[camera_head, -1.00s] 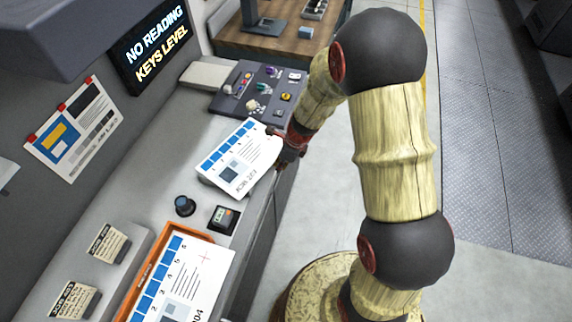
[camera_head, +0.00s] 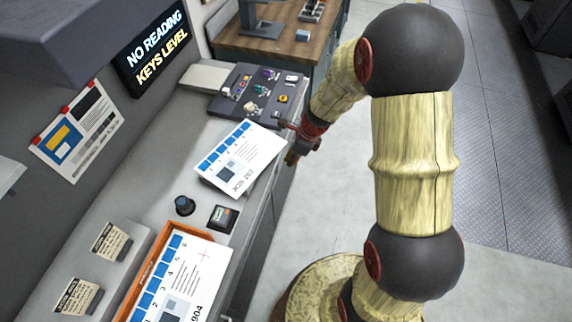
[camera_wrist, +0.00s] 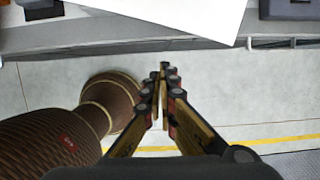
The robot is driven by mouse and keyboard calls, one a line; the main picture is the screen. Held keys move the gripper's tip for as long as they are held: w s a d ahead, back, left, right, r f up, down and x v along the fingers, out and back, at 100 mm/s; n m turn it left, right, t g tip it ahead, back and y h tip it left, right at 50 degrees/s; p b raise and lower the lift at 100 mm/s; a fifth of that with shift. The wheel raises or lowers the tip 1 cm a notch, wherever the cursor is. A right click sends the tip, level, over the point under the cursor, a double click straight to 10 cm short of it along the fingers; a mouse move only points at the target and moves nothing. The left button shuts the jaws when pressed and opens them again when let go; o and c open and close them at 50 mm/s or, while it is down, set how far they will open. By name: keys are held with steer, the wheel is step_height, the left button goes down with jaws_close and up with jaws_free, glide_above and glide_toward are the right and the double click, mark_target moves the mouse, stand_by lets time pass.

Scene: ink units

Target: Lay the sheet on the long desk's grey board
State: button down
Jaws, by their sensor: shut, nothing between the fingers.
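A white sheet (camera_head: 252,160) with blue squares and printed lines lies at the front edge of the long desk (camera_head: 150,178), just in front of a dark grey board (camera_head: 226,104). The sheet also shows at the top of the wrist view (camera_wrist: 205,14). A second, similar sheet (camera_head: 196,280) lies in an orange tray (camera_head: 150,262) nearer the camera. My gripper (camera_head: 291,158) is beyond the desk's front edge, right of the first sheet and apart from it. In the wrist view its fingers (camera_wrist: 163,68) are together and empty.
The grey board carries several small coloured items. A dark knob (camera_head: 184,205) and a small black device (camera_head: 223,217) stand between the sheets. Two small cards (camera_head: 110,242) (camera_head: 77,297) stand at left. A wooden table (camera_head: 285,38) is behind; the floor (camera_head: 335,190) right is open.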

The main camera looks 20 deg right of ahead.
steer(key=v, duration=0.4)
steer(key=shift+s, duration=0.1)
stand_by(0.4)
steer(key=s+a+r+n+t+h+b, duration=0.1)
steer(key=s+r+n+b, duration=0.4)
steer(key=s+r+n, duration=0.3)
steer(key=s+a+r+n+t+h+b, duration=0.1)
steer(key=s+r+n+b, duration=0.4)
steer(key=s+n, duration=0.8)
step_height(320, 180, up, 3)
steer(key=n+t, duration=0.1)
steer(key=n, duration=0.3)
steer(key=shift+s+t+h, duration=0.3)
steer(key=shift+h, duration=0.1)
